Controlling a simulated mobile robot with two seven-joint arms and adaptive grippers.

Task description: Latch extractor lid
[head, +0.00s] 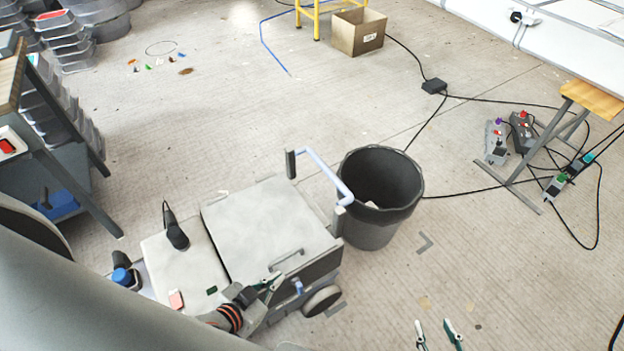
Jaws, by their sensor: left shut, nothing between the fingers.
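The extractor (180,262) is a pale grey wheeled unit on the floor at bottom centre-left. Its square lid (262,222) lies down flat over the box, with a grey bar handle (288,258) near its front edge. A small blue latch-like part (298,287) is on the dark front side below the lid. My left gripper (271,282) is shut and empty at the front edge of the lid, left of the blue part; I cannot tell whether it touches the extractor. My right gripper (437,333) is at the bottom edge, over bare floor, with its two fingertips apart.
A black bin (375,232) stands close behind the extractor, beside its light blue push bar (325,172). Cables and power strips (565,176) lie on the floor at right, near a wooden-topped stand (595,98). A cardboard box (358,32) stands at the back. The middle floor is mostly clear.

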